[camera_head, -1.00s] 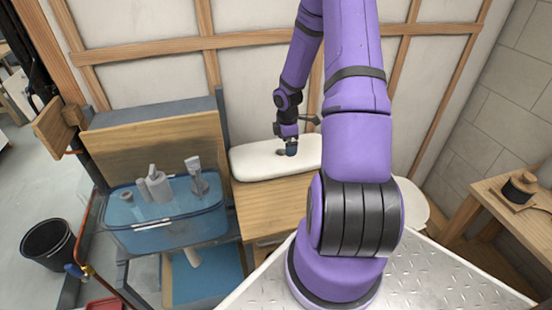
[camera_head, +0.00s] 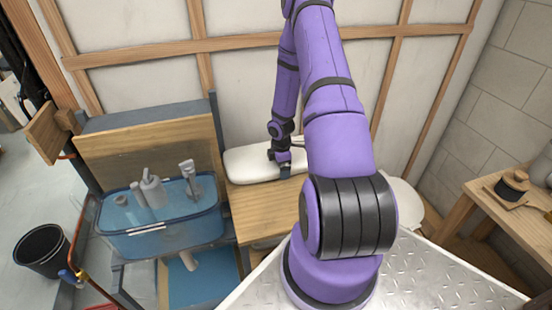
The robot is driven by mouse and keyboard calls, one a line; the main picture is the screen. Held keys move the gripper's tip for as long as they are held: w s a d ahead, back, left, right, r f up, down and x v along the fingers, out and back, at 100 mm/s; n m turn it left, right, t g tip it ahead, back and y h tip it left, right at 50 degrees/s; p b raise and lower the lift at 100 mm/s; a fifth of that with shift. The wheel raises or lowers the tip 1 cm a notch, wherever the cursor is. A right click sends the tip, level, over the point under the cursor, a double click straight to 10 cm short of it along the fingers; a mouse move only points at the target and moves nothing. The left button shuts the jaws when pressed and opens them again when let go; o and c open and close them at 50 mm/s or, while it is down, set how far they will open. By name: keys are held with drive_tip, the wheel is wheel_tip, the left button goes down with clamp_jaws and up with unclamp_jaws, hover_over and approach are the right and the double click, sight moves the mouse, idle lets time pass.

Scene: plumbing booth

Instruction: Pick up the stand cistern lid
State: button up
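The stand cistern lid (camera_head: 245,166) is a long white slab with rounded corners. It lies flat on a wooden stand (camera_head: 262,212) against the back wall. My gripper (camera_head: 284,172) is at the lid's front edge, right of its middle. The fingers are small and dark here, so I cannot tell whether they are open, shut or touching the lid. My purple arm hides part of the lid's right end.
A clear blue tub (camera_head: 160,242) with grey fittings stands left of the stand. A white rounded fixture (camera_head: 405,203) shows partly behind my arm at right. A wooden table (camera_head: 480,200) with a dark pot (camera_head: 513,184) is at far right. A black bucket (camera_head: 44,248) is at far left.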

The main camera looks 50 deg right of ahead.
drive_tip(key=shift+f, duration=0.6)
drive_tip(key=c, duration=1.4)
drive_tip(key=shift+o, duration=0.2)
drive_tip(key=shift+a+r, duration=0.1)
drive_tip(key=shift+r, duration=0.1)
